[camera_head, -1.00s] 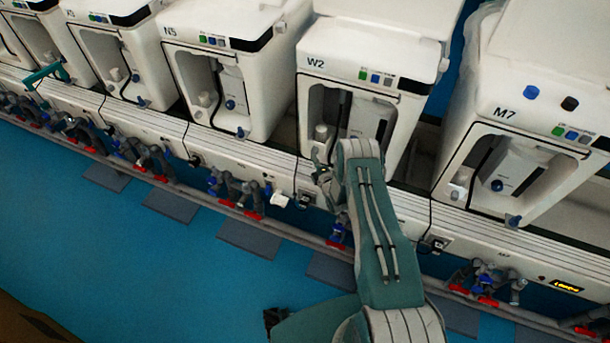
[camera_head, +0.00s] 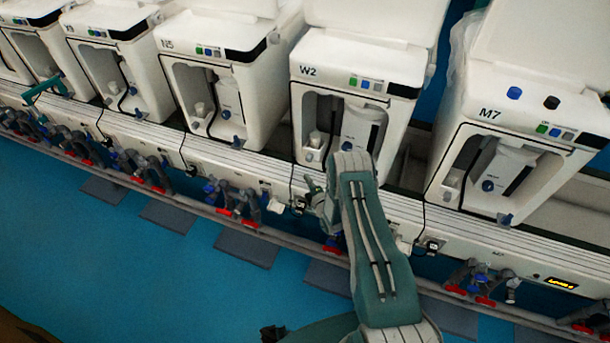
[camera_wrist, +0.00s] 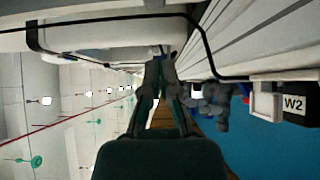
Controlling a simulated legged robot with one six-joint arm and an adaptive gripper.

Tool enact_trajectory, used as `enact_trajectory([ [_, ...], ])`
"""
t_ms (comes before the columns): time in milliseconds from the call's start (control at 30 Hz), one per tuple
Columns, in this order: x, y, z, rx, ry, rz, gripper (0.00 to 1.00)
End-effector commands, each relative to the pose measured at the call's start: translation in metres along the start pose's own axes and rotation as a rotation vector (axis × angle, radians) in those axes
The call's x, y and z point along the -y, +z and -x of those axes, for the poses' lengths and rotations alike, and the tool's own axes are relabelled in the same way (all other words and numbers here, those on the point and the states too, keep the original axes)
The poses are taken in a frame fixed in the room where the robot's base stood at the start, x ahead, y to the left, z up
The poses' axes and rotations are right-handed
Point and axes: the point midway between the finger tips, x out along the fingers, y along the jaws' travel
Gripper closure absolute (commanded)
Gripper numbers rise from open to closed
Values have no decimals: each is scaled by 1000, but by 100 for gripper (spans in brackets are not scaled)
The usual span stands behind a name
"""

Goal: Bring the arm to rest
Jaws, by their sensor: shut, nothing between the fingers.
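My arm reaches up from the bottom of the head view and bends over in front of the white unit marked W2 (camera_head: 350,68). My gripper (camera_head: 318,190) is partly hidden by the arm there, close to the front rail of the line. In the wrist view my gripper (camera_wrist: 162,62) points along the line, with its two fingers converging at the tips. It is shut and holds nothing. A black cable (camera_wrist: 205,50) passes close beside the fingers in the wrist view; I cannot tell whether they touch.
White units N5 (camera_head: 215,60) and M7 (camera_head: 515,130) stand either side of W2. A long white rail (camera_head: 240,162) runs below them, with grey pipes and red and blue valves (camera_head: 235,205) under it. The blue floor (camera_head: 120,270) at left is open, with dark mats along the line.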

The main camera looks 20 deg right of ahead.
Motion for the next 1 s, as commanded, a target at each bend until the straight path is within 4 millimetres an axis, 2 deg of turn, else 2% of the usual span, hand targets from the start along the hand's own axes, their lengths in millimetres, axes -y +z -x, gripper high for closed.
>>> enact_trajectory([
  [300,1,0,52,3,-4,0,100],
  [500,0,-1,69,1,-1,2,100],
  [767,-3,0,68,1,-2,0,100],
  [867,-18,3,56,4,-20,-18,100],
  [1000,-61,10,28,19,-84,-77,100],
])
